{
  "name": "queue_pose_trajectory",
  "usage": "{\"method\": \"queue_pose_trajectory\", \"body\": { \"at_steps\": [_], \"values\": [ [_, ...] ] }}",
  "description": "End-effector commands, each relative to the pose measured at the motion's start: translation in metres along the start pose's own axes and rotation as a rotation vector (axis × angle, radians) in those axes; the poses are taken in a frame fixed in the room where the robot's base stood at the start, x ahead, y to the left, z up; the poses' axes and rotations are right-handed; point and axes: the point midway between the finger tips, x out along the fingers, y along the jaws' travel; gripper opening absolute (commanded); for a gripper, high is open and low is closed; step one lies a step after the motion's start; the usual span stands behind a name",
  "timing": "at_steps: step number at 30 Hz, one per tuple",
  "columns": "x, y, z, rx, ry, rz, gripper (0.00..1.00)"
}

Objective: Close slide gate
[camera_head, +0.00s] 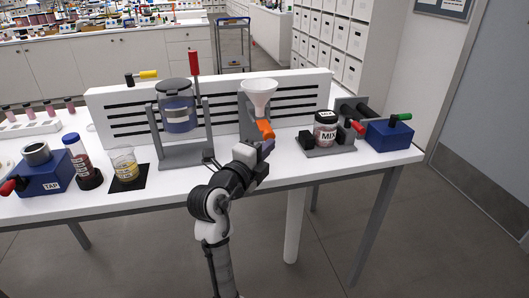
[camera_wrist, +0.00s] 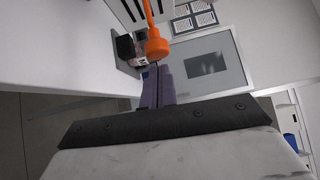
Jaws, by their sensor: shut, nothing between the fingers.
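The slide gate's orange handle (camera_head: 265,129) sticks out below the white funnel (camera_head: 259,93) on its grey stand, near the middle of the table. In the wrist view the orange knob (camera_wrist: 158,45) and its thin stem lie just beyond my fingertips. My gripper (camera_head: 268,146) is just below and in front of the handle. In the wrist view its two purple-grey fingers (camera_wrist: 158,72) are together with nothing between them. I cannot tell whether they touch the knob. The gate plate itself is hidden, so its position does not show.
To the left are a framed jar (camera_head: 179,117), a beaker (camera_head: 124,164) and a blue TAP block (camera_head: 42,174). A white slotted panel (camera_head: 308,95) stands behind.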

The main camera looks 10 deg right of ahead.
Motion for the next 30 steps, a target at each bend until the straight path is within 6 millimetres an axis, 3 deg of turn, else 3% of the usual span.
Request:
{"method": "queue_pose_trajectory", "body": {
  "at_steps": [16, 30],
  "values": [
    [0.008, 0.001, 0.009, 0.001, -0.001, -0.002, 0.00],
    [0.036, 0.003, 0.038, 0.001, -0.004, -0.001, 0.00]
  ]
}}
